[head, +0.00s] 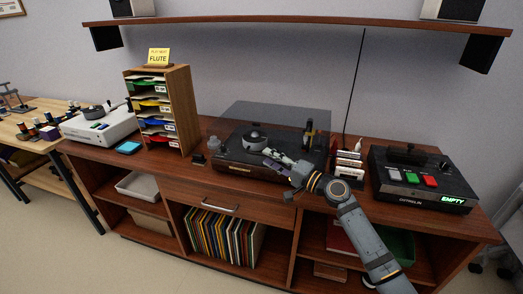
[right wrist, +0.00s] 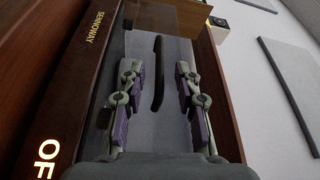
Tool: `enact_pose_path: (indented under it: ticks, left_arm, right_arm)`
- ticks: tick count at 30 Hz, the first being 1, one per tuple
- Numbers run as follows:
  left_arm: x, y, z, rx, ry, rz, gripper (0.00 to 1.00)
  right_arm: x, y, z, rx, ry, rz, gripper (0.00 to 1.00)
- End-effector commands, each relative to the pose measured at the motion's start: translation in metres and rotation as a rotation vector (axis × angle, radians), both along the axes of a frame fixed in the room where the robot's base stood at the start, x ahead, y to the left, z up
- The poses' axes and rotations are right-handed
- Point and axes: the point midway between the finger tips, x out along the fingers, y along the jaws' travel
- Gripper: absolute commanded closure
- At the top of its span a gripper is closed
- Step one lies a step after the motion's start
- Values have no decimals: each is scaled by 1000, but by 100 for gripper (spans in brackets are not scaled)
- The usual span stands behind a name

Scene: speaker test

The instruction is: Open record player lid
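The record player (head: 232,160) stands on the wooden cabinet at the middle of the head view, a dark box with a platter and a light disc-like part. A dark see-through lid panel (head: 275,114) shows over its back; its exact angle is hard to tell. My right gripper (head: 274,158) is over the player's front right part. In the right wrist view my right gripper (right wrist: 155,72) is open, its purple-padded fingers apart, with a dark elongated piece (right wrist: 158,88) showing between them; contact cannot be told. My left gripper is not in view.
A wooden sorter (head: 184,110) with colored trays stands left of the player, beside a white device (head: 98,126). A black box with colored buttons (head: 425,180) stands at the right, next to small white-labelled items (head: 348,162). A shelf (head: 290,22) hangs above.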

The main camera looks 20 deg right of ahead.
Motion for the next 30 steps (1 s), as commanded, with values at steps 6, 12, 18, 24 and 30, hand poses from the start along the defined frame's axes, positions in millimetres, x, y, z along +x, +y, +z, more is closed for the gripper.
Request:
enact_pose_path:
  ticks: [6, 12, 18, 24, 30]
  left_arm:
    - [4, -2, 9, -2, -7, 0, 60]
    - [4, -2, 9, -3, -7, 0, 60]
    - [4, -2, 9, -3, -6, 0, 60]
    - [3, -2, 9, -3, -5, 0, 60]
    - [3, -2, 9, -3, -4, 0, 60]
  right_arm:
    - [29, 19, 4, 2, 0, -1, 67]
    - [35, 24, 3, -1, 1, 1, 67]
    - [35, 24, 2, -2, 0, 1, 70]
    - [35, 24, 2, -2, 0, 1, 97]
    - [35, 23, 2, -2, 1, 1, 100]
